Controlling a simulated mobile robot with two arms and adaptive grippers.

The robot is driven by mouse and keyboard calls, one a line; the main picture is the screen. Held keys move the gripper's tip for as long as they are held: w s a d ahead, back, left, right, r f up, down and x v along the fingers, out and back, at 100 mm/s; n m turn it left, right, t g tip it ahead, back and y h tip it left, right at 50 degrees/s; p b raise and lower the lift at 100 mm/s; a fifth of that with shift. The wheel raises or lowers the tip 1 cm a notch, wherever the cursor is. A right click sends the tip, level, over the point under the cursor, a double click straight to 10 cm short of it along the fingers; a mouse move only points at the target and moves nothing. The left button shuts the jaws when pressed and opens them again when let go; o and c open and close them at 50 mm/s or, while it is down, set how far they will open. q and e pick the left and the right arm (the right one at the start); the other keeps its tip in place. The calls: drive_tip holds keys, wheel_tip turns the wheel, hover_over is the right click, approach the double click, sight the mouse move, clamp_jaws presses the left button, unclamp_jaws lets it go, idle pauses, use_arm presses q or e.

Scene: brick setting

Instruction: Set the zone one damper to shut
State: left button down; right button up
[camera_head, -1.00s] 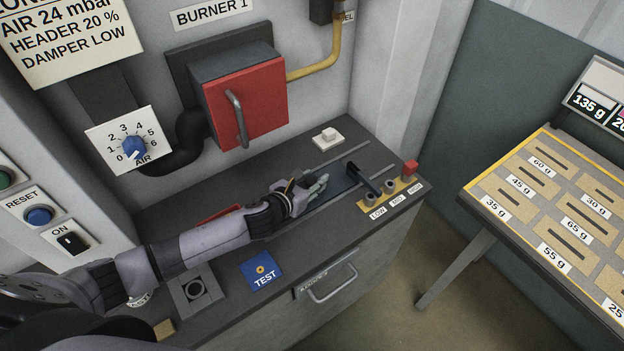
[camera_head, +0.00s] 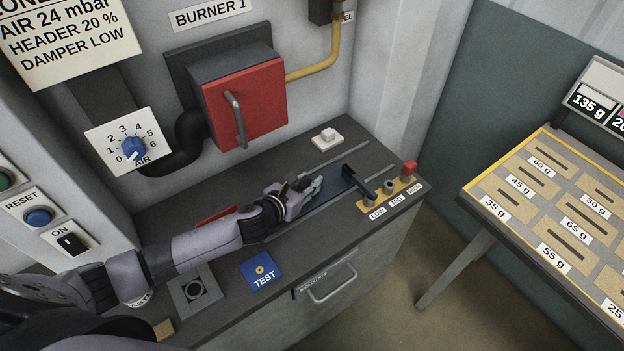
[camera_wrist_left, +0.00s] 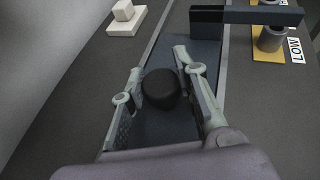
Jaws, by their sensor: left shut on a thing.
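A dark sliding plate (camera_head: 335,183) lies between two rails on the bench, with a black crossbar (camera_head: 358,180) at its right end. The crossbar's near end is by the grey post at the LOW label (camera_head: 377,213). My left gripper (camera_head: 314,185) is over the plate. In the left wrist view, its fingers (camera_wrist_left: 163,98) are closed around a round black knob (camera_wrist_left: 161,88) on the plate; the crossbar (camera_wrist_left: 255,15) shows ahead. No label reading "zone one" or "shut" shows. My right gripper is not in view.
A yellow strip with grey posts and a red block (camera_head: 410,168) stands at the bench's right end. A white block (camera_head: 328,138) sits behind the rails. A red burner door (camera_head: 247,105) is above. A weights table (camera_head: 470,205) stands to the right.

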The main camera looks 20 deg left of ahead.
use_arm(q)
drive_tip(key=s+a, duration=0.1)
drive_tip(key=s, duration=0.1)
drive_tip(key=s+a, duration=0.4)
drive_tip(key=shift+s+a, duration=0.1)
drive_tip(key=shift+s, duration=0.2)
drive_tip(key=c, duration=1.7)
unclamp_jaws()
drive_tip(key=o, duration=0.4)
drive_tip(key=shift+s+a, duration=0.1)
